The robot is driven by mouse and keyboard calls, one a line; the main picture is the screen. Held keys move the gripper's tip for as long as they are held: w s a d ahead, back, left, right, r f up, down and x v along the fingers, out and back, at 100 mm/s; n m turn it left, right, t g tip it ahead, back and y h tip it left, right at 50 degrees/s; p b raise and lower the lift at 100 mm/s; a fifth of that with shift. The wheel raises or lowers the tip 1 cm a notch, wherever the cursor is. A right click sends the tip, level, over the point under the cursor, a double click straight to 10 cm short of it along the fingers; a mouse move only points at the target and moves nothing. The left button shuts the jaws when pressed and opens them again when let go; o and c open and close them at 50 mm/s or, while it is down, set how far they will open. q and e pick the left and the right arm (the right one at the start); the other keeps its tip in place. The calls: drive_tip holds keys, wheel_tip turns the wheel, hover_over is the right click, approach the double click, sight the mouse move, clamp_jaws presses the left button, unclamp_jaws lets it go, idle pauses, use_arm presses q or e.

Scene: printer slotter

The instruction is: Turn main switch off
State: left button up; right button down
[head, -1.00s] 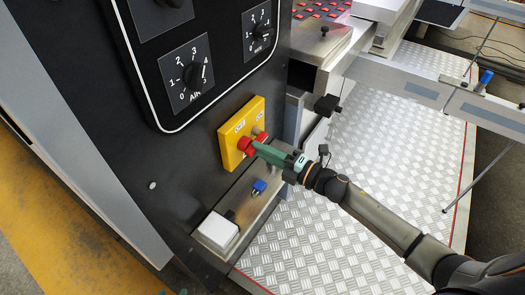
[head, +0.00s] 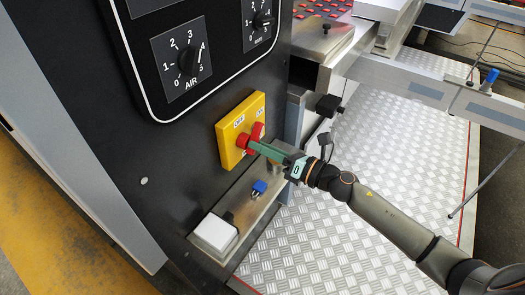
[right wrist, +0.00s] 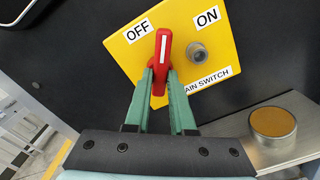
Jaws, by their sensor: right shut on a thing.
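The main switch is a yellow box (head: 224,143) on the black panel; it also shows in the right wrist view (right wrist: 225,40), with OFF, ON and MAIN SWITCH labels. Its red handle (right wrist: 164,50) lies below and right of the OFF label, upright in that view. A round grey stud (right wrist: 196,52) sits right of it, below ON. My right gripper (right wrist: 160,88) is shut on the handle, its green fingers on either side. In the head view the gripper (head: 254,147) reaches the red handle (head: 243,141) from the lower right. My left gripper is out of view.
An AIR dial (head: 187,61) is on the panel above the box. A metal tread-plate floor (head: 330,220) lies to the right.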

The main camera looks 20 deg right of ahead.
drive_tip(key=shift+s+a+n+b, duration=0.1)
drive_tip(key=shift+n+b, duration=1.4)
drive_tip(key=shift+n, duration=2)
drive_tip(key=c, duration=0.8)
unclamp_jaws()
drive_tip(key=shift+o, duration=0.2)
